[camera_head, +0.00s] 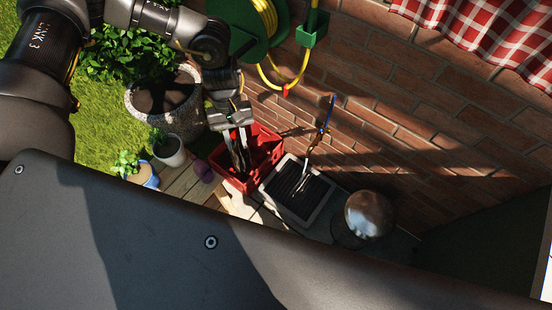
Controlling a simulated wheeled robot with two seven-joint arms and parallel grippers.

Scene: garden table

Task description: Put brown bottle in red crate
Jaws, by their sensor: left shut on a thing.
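The red crate (268,142) stands near the middle of the view, on the wooden table beside the brick wall. My left gripper (239,152) reaches down over the left part of the crate, fingers pointing into it. It is shut on a narrow dark thing that looks like the brown bottle (241,160). The fingers and shadow hide most of the bottle, and I cannot tell whether it touches the crate floor. My right gripper is not in view.
Plant pots (168,148) and a small purple thing (202,170) are on the left. A green hose reel (250,25) hangs on the wall above.

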